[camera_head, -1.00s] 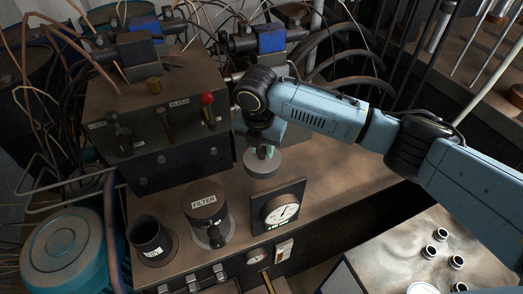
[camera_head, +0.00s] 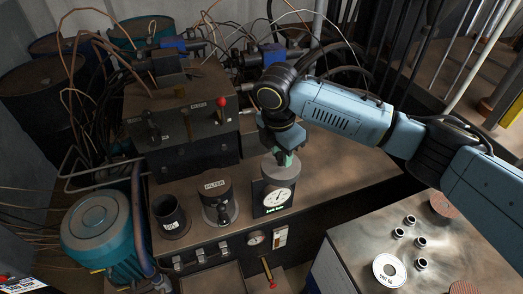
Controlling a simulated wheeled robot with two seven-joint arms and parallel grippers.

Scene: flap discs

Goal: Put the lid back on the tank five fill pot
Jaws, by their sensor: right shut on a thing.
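The lid (camera_head: 276,168) is a round grey disc in the head view. My right gripper (camera_head: 285,155) is shut on it from above, at a greenish part on its top. The lid is behind the round gauge, which hides its lower front, so I cannot tell whether it touches the bench top. The fill pot (camera_head: 162,206) is a dark, open-topped cylinder with a small white label I cannot read surely. It stands at the bench's front left, well to the left of the lid. My left gripper is not in view.
The FILTER canister (camera_head: 215,195) stands between the open pot and the gauge (camera_head: 277,199). A dark box with levers (camera_head: 185,125) stands behind them. A blue motor (camera_head: 105,230) is at the left. A metal table (camera_head: 345,260) at the lower right holds small rings and discs.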

